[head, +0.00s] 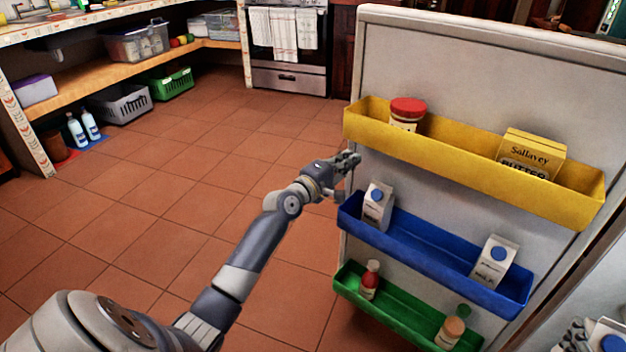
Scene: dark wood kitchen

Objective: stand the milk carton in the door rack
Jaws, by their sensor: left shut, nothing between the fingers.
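The open fridge door has a yellow rack (450,166), a blue rack (430,255) and a green rack (395,318). Two white milk cartons with blue caps stand in the blue rack, one at its left end (377,208) and one towards its right end (494,262). A third white carton with a blue cap (612,340) is cut off at the bottom right corner. My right gripper (578,338) shows partly beside it; its grip is unclear. My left gripper (346,164) is shut and empty by the door's left edge, above the blue rack's left end.
The yellow rack holds a red-lidded jar (407,112) and a butter box (531,153). The green rack holds a red bottle (369,280) and a green-capped bottle (452,329). The tiled floor (180,205) left of the door is clear. An oven (289,50) stands behind.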

